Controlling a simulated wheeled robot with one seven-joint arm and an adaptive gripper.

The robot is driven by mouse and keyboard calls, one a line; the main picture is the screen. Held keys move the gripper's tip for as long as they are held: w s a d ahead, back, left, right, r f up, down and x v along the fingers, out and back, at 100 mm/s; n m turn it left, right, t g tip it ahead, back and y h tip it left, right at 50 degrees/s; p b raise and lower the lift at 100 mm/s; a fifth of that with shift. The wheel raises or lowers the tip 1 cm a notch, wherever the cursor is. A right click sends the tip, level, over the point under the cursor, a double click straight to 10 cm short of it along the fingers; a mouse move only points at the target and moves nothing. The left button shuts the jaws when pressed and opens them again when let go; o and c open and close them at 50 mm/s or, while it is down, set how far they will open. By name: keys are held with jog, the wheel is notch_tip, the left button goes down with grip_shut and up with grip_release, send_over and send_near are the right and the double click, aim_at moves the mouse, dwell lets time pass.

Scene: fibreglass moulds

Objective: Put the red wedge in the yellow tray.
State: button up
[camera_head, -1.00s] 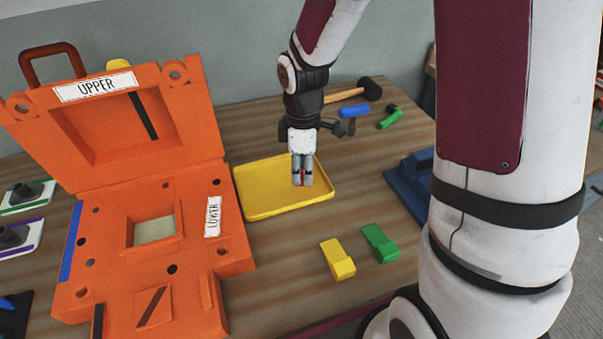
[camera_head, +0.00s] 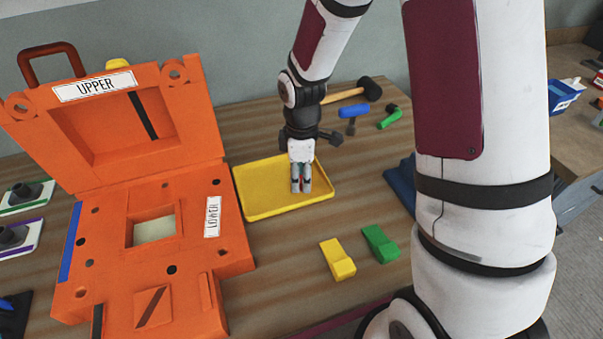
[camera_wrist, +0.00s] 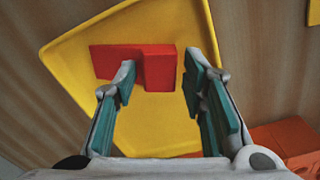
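The red wedge (camera_wrist: 160,68) shows over the yellow tray floor in the wrist view, its thick end between my fingertips and its thin end passing behind the left finger. A narrow gap shows between its thick end and the right finger. In the head view only a bit of red shows between the fingertips, and I cannot tell exactly whether it rests on the floor. My gripper (camera_head: 301,188) points down inside the yellow tray (camera_head: 258,208), its fingers apart. The tray also shows in the wrist view (camera_wrist: 75,65).
The open orange mould (camera_head: 225,255) stands left of the tray. A yellow wedge (camera_head: 338,260) and a green wedge (camera_head: 380,244) lie on the wooden table in front right. A black-headed mallet (camera_head: 368,90) and a blue-handled tool (camera_head: 354,111) lie behind.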

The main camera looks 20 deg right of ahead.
jog(key=shift+r, duration=0.1)
notch_tip(320, 180, up, 12)
jog(key=s+r+m+t, duration=0.1)
jog(key=s+r+m, duration=0.3)
jog(key=s, duration=0.3)
jog(key=s+d+r+m+t, duration=0.1)
jog(key=s+r+m, duration=0.4)
jog(key=s, duration=0.3)
jog(key=s+r+m+t, duration=0.2)
jog(key=s+r+m, duration=0.2)
jog(key=s, duration=0.3)
jog(key=shift+s+d+r+m+p, duration=0.2)
jog(key=shift+s+r+m+p, duration=0.05)
jog(key=shift+m+p, duration=0.05)
jog(key=shift+c, duration=0.2)
dwell(0.3)
